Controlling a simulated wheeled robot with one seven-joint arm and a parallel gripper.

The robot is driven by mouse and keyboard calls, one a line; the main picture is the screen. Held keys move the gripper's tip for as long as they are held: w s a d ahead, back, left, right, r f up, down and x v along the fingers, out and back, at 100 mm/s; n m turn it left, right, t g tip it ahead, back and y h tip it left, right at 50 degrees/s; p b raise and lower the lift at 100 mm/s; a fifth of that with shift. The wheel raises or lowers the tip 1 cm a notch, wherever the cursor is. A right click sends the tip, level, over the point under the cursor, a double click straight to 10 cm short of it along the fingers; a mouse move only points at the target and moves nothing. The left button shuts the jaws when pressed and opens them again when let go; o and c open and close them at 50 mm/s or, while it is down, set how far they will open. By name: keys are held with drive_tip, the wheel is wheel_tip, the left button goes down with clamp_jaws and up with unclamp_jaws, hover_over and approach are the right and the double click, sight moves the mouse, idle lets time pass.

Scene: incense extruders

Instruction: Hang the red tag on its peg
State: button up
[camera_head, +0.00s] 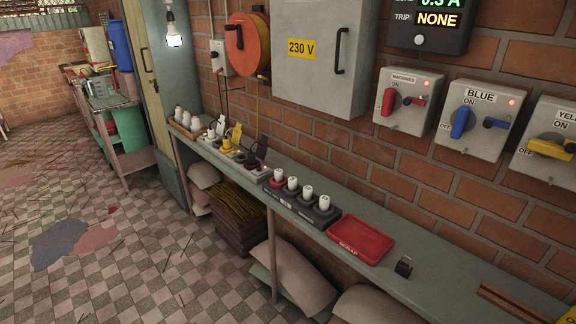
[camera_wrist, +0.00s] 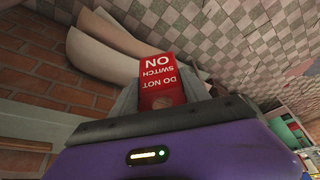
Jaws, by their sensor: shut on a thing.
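The red tag (camera_wrist: 160,72), lettered "DO NOT SWITCH ON" in white, is in the wrist view, its words upside down in the picture. A round spot shows near its lower end. My gripper (camera_wrist: 163,88) is shut on the tag, a grey finger on each side. Neither gripper nor tag can be made out in the head view. There, the MACHINES switch box (camera_head: 408,101) is on the brick wall, with a red handle (camera_head: 390,101) and a short red stub (camera_head: 418,100) right of it. I cannot tell whether this stub is the peg.
A BLUE box (camera_head: 481,121) and a yellow-handled box (camera_head: 549,141) are to the right. The bench (camera_head: 440,250) below carries a red scrap tray (camera_head: 361,240), a small dark block (camera_head: 403,266) and several white-topped items. Pale sacks (camera_head: 303,278) lie beneath.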

drive_tip(key=shift+s+a+f, duration=0.35)
drive_tip(key=shift+s+a, duration=0.05)
drive_tip(key=shift+a, duration=0.15)
